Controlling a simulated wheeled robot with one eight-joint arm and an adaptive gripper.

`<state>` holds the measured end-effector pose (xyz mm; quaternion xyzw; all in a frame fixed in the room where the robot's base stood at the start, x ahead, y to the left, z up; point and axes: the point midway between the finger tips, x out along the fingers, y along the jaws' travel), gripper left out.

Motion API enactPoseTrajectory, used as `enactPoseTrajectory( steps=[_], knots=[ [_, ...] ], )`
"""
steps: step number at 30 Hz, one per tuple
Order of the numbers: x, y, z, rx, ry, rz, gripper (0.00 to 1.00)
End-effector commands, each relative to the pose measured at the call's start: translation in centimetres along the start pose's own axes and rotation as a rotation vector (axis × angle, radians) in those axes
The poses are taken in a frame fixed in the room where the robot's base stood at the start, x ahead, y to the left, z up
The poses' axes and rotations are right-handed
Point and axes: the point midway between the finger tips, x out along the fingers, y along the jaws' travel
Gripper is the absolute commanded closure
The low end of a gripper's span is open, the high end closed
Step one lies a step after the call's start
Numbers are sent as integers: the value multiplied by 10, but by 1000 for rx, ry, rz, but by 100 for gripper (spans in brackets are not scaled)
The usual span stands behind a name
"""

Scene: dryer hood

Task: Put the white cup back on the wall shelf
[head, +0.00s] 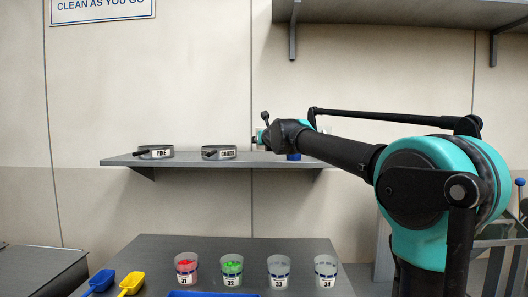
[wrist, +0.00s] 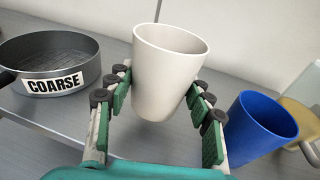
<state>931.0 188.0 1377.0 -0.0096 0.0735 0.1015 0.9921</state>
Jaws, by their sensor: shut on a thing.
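The white cup (wrist: 170,70) is in the middle of the wrist view, roughly upright and slightly tilted in the picture. My gripper (wrist: 160,86) is shut on it, with green pads on both sides. The wall shelf (head: 235,161) runs across the middle of the head view, and its grey top (wrist: 100,125) lies below the cup in the wrist view. I cannot tell whether the cup's base touches the shelf. In the head view my arm hides the white cup and most of the gripper.
The coarse sieve (wrist: 48,62) stands left of the cup, and the blue cup (wrist: 262,125) close on its right. The fine sieve (head: 155,152) is farther left. Several labelled cups, including one with red pieces (head: 186,267), stand on the table (head: 235,246) below.

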Motion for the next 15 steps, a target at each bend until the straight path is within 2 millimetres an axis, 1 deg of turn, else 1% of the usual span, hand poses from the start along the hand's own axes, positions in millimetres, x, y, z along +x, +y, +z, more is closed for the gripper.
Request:
enactPoseTrajectory(
  steps=[4, 10, 15],
  knots=[
    [1, 0, -10, 0, 0, 0, 81],
    [5, 0, -36, 0, 0, 0, 81],
    [6, 0, -38, 0, 0, 0, 81]
  ],
)
